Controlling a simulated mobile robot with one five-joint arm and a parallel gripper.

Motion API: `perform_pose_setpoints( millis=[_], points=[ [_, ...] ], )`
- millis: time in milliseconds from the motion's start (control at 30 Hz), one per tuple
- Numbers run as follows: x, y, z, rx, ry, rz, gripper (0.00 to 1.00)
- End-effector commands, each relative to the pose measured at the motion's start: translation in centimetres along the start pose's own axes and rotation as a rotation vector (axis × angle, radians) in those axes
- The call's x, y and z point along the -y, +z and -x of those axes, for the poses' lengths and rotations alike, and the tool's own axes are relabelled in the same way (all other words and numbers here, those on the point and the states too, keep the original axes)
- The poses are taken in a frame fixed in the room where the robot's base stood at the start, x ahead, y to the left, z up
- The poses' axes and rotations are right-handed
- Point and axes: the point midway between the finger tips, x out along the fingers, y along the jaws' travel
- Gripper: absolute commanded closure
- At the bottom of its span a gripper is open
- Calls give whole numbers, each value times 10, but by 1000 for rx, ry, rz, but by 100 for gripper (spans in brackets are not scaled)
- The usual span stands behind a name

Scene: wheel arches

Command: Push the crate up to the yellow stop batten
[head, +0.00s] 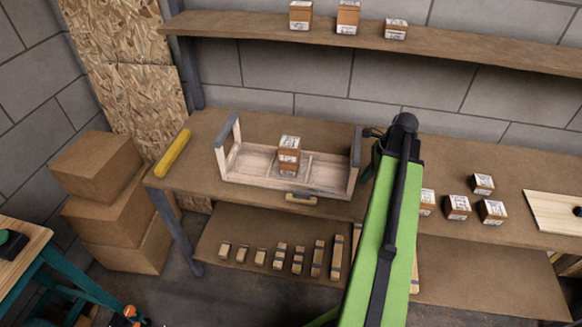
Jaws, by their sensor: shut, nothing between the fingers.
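The crate (250,178) is a low, pale wooden tray with a grey-topped upright at each end, standing on the workbench. My gripper (371,133) is shut and empty, just right of the crate's right upright. My own green arm partly hides it, and I cannot tell whether it touches the crate.
Several small boxes (457,207) and a pale board (558,213) are on the workbench (210,126) to the right. A shelf (430,42) with three boxes runs above. Wooden blocks (298,260) lie on the lower shelf. Cardboard boxes (105,205) are stacked at the left.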

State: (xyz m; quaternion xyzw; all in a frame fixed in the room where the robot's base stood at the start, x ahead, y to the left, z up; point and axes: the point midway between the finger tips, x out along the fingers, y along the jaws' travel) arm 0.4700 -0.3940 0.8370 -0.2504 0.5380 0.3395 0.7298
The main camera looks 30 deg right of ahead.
Motion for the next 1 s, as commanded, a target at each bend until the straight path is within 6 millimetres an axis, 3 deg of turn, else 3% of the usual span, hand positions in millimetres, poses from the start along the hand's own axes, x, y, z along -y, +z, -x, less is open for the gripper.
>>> perform_pose_setpoints(
  millis=[1000],
  points=[
    [0,46,-14,2,0,0,100]
  ],
)
